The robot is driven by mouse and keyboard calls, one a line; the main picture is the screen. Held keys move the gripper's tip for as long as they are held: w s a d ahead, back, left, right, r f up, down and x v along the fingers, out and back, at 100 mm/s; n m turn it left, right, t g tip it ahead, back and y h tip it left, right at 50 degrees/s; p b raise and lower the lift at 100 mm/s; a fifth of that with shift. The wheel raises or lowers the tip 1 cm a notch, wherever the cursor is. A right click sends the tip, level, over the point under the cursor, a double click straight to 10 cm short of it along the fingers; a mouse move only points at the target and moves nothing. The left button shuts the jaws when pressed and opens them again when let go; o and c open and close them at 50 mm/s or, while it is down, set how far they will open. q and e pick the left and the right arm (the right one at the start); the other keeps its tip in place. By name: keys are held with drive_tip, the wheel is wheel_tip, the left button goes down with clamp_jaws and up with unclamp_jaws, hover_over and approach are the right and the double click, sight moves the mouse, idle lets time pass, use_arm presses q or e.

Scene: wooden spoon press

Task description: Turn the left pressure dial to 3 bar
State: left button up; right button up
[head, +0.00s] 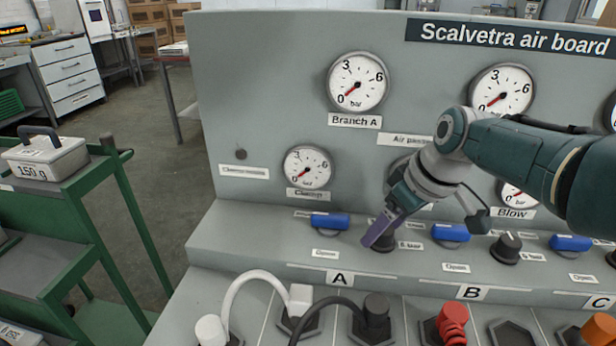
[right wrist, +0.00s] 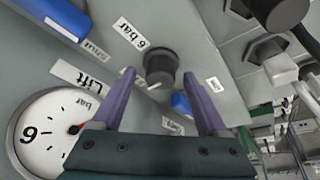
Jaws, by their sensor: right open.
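The left pressure dial (head: 386,243) is a dark round knob on the sloped ledge of the grey air board, partly hidden behind my right gripper (head: 374,240). In the right wrist view, the dial (right wrist: 160,64) sits between the tips of the two purple fingers, with gaps on both sides. A pale pointer mark shows on its edge, and a "6 bar" label is beside it. The gripper is open and not closed on the dial. A gauge (right wrist: 45,133) next to a "Lift" label shows at lower left there; its head view is mostly hidden by my arm. My left gripper is out of view.
A blue valve handle (head: 329,221) lies left of the dial and another (head: 451,233) right of it. A second black dial (head: 507,246) is further right. Hoses and plugs (head: 376,315) stand along the front. The Branch A gauge (head: 357,82) reads near 0.

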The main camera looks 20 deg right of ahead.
drive_tip(key=p+v, duration=0.6)
drive_tip(key=v, duration=0.4)
idle(0.3)
